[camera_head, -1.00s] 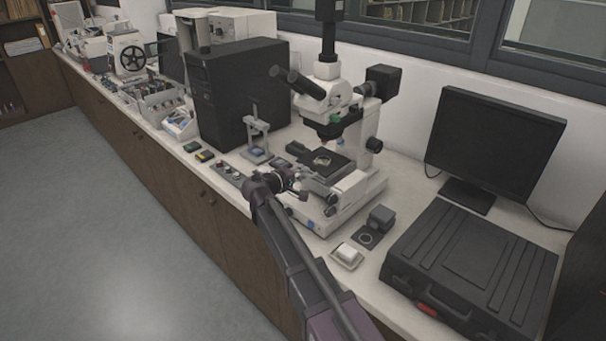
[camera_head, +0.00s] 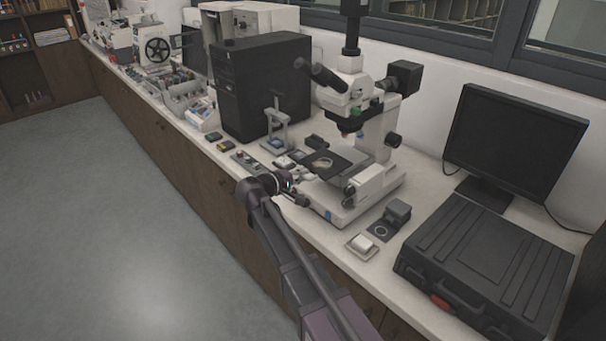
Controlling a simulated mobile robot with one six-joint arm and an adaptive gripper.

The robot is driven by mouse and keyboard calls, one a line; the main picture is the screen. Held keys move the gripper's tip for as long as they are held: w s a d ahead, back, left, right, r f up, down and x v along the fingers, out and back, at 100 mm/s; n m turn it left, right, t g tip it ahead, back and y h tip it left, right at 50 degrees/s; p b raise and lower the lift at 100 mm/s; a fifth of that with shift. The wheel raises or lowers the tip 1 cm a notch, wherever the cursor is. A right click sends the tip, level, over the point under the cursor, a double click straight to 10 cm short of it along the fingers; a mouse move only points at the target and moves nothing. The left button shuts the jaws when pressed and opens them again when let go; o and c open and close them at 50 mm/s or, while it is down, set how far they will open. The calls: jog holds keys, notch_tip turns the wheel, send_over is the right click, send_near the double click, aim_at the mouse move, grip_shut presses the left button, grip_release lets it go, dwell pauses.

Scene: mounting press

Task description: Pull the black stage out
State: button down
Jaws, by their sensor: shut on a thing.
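The black stage (camera_head: 340,158) is a flat dark plate with a pale round piece on it. It juts out to the front left of the white microscope (camera_head: 375,130), below the objectives. My gripper (camera_head: 301,177) is at the stage's front left edge, low over the bench. It is shut on the black stage; the fingertips are small and partly hidden, so the exact contact is hard to see.
A small stand (camera_head: 277,128) and a control strip (camera_head: 250,162) are left of the microscope. The floor in front is clear.

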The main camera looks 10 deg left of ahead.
jog(key=c, duration=0.7)
grip_release()
jog(key=shift+a, duration=0.1)
jog(key=shift+w, duration=0.1)
